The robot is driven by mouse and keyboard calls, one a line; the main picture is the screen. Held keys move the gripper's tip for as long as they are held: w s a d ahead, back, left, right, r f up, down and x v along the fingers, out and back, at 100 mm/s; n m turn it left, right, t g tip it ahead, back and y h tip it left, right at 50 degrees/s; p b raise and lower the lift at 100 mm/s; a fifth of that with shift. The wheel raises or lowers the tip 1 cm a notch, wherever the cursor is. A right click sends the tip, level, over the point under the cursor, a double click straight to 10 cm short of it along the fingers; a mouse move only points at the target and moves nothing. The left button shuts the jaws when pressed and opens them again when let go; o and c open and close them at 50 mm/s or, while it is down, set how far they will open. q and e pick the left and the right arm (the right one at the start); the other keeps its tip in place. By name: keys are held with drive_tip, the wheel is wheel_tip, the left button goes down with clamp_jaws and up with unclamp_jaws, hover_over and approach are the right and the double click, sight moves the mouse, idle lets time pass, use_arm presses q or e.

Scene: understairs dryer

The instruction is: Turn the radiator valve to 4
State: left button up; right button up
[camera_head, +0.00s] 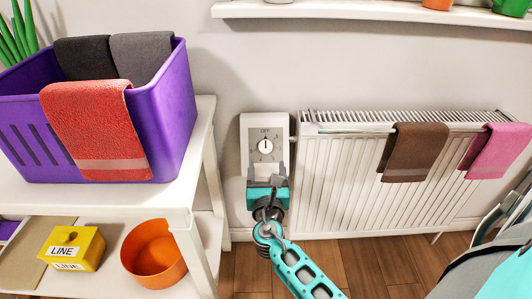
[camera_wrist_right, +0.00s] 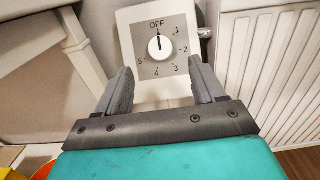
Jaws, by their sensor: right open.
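The radiator valve is a white box with a grey dial face (camera_head: 265,146) on the wall, just left of the radiator. Its round white knob (camera_wrist_right: 160,47) has a dark pointer aimed up at OFF. The numbers 1 to 5 run clockwise around it, with 4 at the lower left of the knob. My right gripper (camera_head: 268,181) is in front of the box's lower part, below the knob. In the right wrist view its open fingers (camera_wrist_right: 162,78) stand apart, one to each side below the knob, with nothing between them. My left gripper is not in view.
The white radiator (camera_head: 345,180) carries a brown towel (camera_head: 412,150) and a pink towel (camera_head: 497,150). A white table (camera_head: 150,205) at left holds a purple basket (camera_head: 175,105). An orange bowl (camera_head: 153,262) and yellow box (camera_head: 88,250) sit below. A shelf (camera_head: 370,12) runs above.

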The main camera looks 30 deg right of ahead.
sight(266, 146)
drive_tip(key=b+x, duration=0.1)
drive_tip(key=x, duration=0.7)
drive_tip(key=shift+w+b, duration=0.15)
drive_tip(key=shift+b, duration=0.15)
drive_tip(key=c, duration=1.1)
